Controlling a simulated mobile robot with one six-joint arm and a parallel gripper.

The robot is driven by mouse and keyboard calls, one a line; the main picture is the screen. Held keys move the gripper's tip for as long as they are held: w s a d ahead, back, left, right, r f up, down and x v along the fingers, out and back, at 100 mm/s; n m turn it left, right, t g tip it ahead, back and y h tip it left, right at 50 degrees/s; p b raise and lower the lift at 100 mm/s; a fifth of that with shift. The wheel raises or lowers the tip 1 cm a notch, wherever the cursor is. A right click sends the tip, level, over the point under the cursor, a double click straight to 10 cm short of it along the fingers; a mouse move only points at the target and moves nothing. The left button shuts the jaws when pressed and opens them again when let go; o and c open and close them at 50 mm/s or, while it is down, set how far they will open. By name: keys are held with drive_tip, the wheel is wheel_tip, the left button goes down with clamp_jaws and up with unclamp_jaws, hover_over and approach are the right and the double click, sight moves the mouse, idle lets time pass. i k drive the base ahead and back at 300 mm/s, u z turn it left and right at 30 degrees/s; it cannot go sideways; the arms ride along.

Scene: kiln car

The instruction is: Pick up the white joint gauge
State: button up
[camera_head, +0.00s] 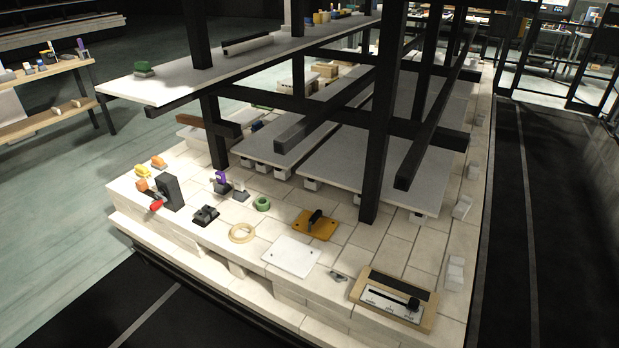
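I cannot say for certain which thing is the white joint gauge. A flat white plate (291,257) with small dark holes lies near the front edge of the pale brick deck (358,246). A small grey piece (338,276) lies to its right, too small to make out. A small whitish upright piece (241,188) stands beside a purple-topped item (221,182) further back. My gripper is not in view.
A wood-framed box with a scale (432,306), an orange plate with a dark handle (328,228), a cream ring (242,233), a green roll (262,203) and a black block (207,215) lie nearby. Dark posts (382,140) and a raised shelf (170,88) stand behind.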

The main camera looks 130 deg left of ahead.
sight(239, 183)
drive_tip(key=z, duration=0.7)
drive_tip(key=k, duration=0.15)
drive_tip(key=u, duration=2.55)
drive_tip(key=k, duration=0.2)
drive_tip(key=u, duration=2.45)
drive_tip(key=k, duration=0.35)
drive_tip(key=u, duration=1.5)
